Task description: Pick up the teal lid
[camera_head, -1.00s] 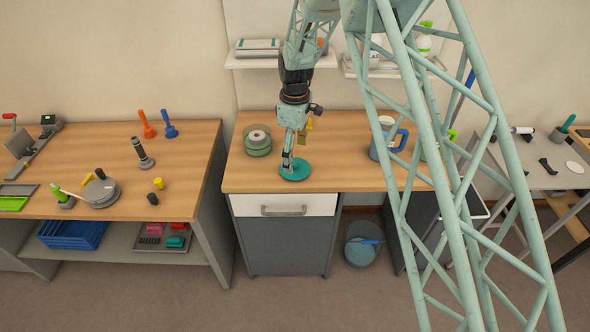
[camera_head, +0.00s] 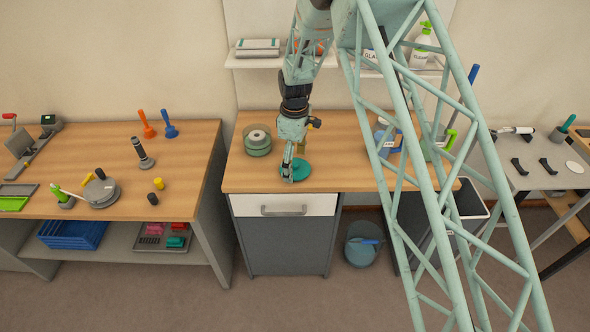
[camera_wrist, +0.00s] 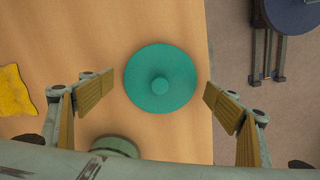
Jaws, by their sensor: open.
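The teal lid (camera_head: 302,169) is a round disc lying flat near the front edge of the wooden worktop (camera_head: 345,172). In the wrist view the lid (camera_wrist: 160,62) shows from above, with a small round knob in its middle. My gripper (camera_head: 289,176) is over the lid in the head view and partly hides its left side. In the wrist view my gripper (camera_wrist: 158,96) is open, with one finger on each side of the lid. The fingertips look apart from the lid and nothing is between them but the lid below. The exact height above it is hard to tell.
A green round container (camera_head: 257,140) stands to the left on the worktop. A blue mug (camera_head: 388,142) stands to the right, partly behind my lattice frame. A yellow cloth-like piece (camera_wrist: 14,91) lies at the left in the wrist view. The worktop's front edge is close to the lid.

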